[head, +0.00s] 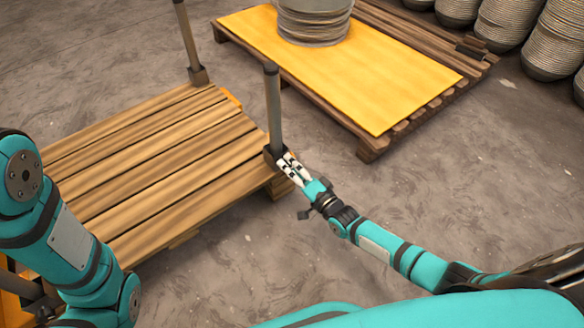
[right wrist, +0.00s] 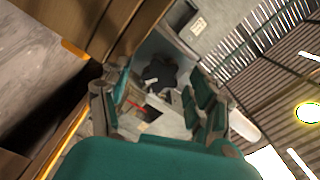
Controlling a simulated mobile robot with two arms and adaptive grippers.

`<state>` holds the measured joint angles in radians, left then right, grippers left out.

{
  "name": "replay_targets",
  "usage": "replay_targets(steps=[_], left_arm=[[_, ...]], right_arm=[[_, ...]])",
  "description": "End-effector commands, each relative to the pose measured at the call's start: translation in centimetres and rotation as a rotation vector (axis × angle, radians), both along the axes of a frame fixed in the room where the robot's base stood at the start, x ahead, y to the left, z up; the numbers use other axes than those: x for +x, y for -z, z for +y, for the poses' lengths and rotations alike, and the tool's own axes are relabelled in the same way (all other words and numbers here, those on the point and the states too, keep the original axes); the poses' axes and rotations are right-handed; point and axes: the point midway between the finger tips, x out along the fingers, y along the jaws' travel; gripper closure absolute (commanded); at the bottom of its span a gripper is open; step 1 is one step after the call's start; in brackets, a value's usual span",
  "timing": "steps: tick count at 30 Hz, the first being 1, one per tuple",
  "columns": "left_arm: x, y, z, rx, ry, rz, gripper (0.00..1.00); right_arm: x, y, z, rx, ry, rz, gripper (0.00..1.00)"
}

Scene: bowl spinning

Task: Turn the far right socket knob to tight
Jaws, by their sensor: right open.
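The far right socket (head: 270,154) is a dark bracket at the pallet's corner, with a grey upright post (head: 273,105) standing in it. In the right wrist view a black lobed knob (right wrist: 160,72) shows against a grey metal surface, ahead of and between my fingers. My right gripper (head: 286,161) is at the socket's right side; in the right wrist view its fingers (right wrist: 158,108) are apart, with nothing held. I cannot tell whether they touch the knob. The knob is hidden in the head view. My left arm shows at the left, but its gripper is out of view.
The slatted wooden pallet (head: 150,150) carries another post (head: 187,40) at its far left corner. Behind it, a second pallet (head: 375,145) bears a yellow sheet (head: 400,85) and a stack of bowls (head: 313,20). More stacks (head: 510,25) stand at the back right. The floor between is clear.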

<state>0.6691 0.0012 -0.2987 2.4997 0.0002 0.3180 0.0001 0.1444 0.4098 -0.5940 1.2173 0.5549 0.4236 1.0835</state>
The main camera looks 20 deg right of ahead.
Motion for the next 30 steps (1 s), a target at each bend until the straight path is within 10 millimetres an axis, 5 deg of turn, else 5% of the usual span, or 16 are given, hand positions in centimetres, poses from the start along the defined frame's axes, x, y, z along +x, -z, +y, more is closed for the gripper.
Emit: replay_targets(steps=[18,30], left_arm=[[0.1,0.0,-0.1,0.003,-0.001,0.002,0.48],[0.1,0.0,-0.1,0.003,-0.001,0.002,0.48]], right_arm=[[-10.0,0.1,-3.7,-0.001,0.000,0.003,0.38],[-11.2,0.0,-4.1,0.000,0.000,0.001,0.38]])
